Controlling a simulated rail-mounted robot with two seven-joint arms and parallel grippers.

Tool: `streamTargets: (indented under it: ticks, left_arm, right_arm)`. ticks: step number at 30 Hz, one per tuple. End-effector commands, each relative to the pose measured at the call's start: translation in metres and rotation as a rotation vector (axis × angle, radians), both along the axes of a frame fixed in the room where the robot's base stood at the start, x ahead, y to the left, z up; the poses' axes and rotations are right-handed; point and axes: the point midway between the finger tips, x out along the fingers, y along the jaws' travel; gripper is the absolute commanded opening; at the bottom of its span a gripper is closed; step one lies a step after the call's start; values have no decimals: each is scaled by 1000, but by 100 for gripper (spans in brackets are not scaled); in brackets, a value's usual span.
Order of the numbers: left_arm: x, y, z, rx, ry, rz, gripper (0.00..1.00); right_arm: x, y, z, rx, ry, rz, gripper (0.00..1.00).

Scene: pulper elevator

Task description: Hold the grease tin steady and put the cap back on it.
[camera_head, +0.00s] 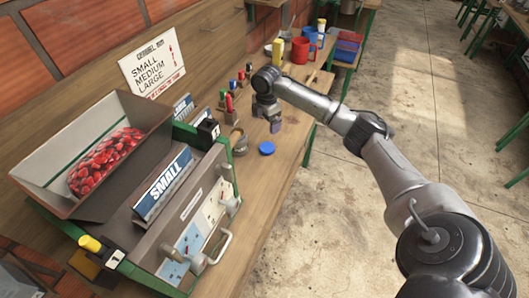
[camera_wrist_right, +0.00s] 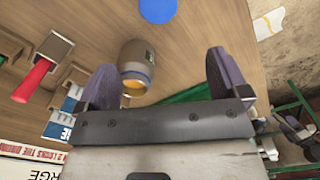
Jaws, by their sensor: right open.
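My right gripper (camera_head: 267,119) is open and empty above the bench, past the tin and cap. In the wrist view its fingers (camera_wrist_right: 160,65) frame the tin without touching it. My left gripper is out of view.
The machine with a tray of red berries (camera_head: 105,160) and a SMALL sign (camera_head: 163,184) fills the left. Red-handled (camera_wrist_right: 36,80) and other coloured tools stand along the wall side. Red mugs (camera_head: 300,50) stand farther back. The bench around the cap is clear.

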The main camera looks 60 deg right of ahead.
Motion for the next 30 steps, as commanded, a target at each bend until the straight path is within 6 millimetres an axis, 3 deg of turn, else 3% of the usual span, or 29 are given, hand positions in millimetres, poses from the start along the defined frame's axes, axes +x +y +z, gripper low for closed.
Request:
streamTargets:
  ticks: [10,22,30]
  left_arm:
    - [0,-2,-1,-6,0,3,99]
    - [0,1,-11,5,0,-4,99]
    - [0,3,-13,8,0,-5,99]
  right_arm:
    - [0,1,-4,0,1,1,93]
    - [0,1,-67,0,3,0,93]
    - [0,0,-86,-1,0,0,93]
